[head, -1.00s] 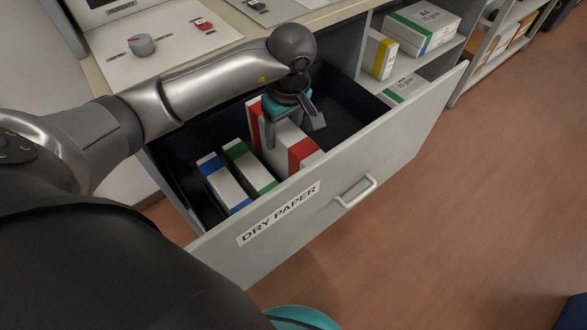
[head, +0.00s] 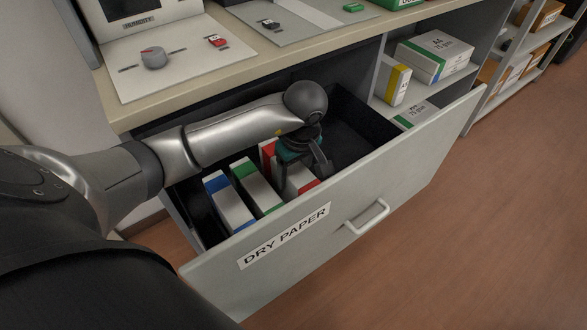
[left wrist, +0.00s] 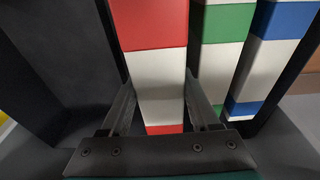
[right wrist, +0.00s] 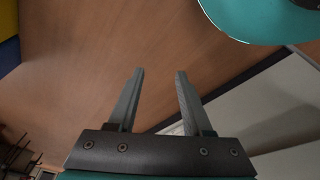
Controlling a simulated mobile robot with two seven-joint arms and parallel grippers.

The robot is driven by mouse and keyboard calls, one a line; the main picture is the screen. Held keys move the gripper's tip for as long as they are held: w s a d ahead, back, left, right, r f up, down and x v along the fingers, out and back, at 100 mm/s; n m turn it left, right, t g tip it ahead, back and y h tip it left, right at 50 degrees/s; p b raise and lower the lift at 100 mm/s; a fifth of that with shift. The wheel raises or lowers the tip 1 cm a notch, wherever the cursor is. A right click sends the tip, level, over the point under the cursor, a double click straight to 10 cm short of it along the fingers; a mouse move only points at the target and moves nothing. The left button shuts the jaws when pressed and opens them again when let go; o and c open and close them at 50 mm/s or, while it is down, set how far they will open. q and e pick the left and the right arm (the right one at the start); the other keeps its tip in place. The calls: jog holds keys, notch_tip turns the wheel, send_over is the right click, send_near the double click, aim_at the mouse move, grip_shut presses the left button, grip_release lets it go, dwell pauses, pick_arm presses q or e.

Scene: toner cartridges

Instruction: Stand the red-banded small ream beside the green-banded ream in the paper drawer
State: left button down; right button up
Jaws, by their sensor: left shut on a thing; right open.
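The red-banded small ream (head: 267,151) stands upright inside the paper drawer (head: 410,166), to the right of the green-banded ream (head: 256,186). My left gripper (head: 304,174) is shut on it from above, one finger on each side. In the left wrist view the red-banded ream (left wrist: 158,75) lies between the fingers (left wrist: 160,90), with a narrow dark gap to the green-banded ream (left wrist: 224,50). Whether its base touches the drawer floor is hidden. My right gripper (right wrist: 160,74) is open and empty, outside the drawer over the brown floor.
A blue-banded ream (head: 227,202) stands left of the green one. The drawer's right part (head: 352,125) is empty. The counter (head: 190,86) overhangs the drawer's back. A yellow-banded ream (head: 394,82) and green-banded packs (head: 436,56) sit on shelves to the right.

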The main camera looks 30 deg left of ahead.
pick_arm(q)
notch_tip(320, 180, down, 2)
jog(key=shift+f+b, duration=0.2)
jog(key=shift+b, duration=0.35)
jog(key=shift+w+f, duration=0.1)
jog(key=shift+f, duration=0.6)
pick_arm(e)
jog(key=shift+w+a+r+t, duration=0.1)
jog(key=shift+w+r, duration=0.15)
jog(key=shift+r, duration=0.3)
jog(key=shift+w+d+r+t, duration=0.1)
jog(key=shift+w+r, duration=0.2)
jog(key=shift+r, duration=0.2)
jog(key=shift+w+a+r+t, duration=0.1)
jog(key=shift+w+r, duration=0.15)
jog(key=shift+r, duration=0.3)
pick_arm(q)
jog(key=shift+f+b, duration=0.1)
jog(key=shift+b, duration=0.2)
pick_arm(e)
jog(key=shift+r, duration=0.1)
pick_arm(q)
jog(key=shift+c, duration=2)
grip_release()
jog(key=shift+f, duration=0.1)
pick_arm(e)
jog(key=shift+w+r, duration=0.15)
jog(key=shift+r, duration=0.05)
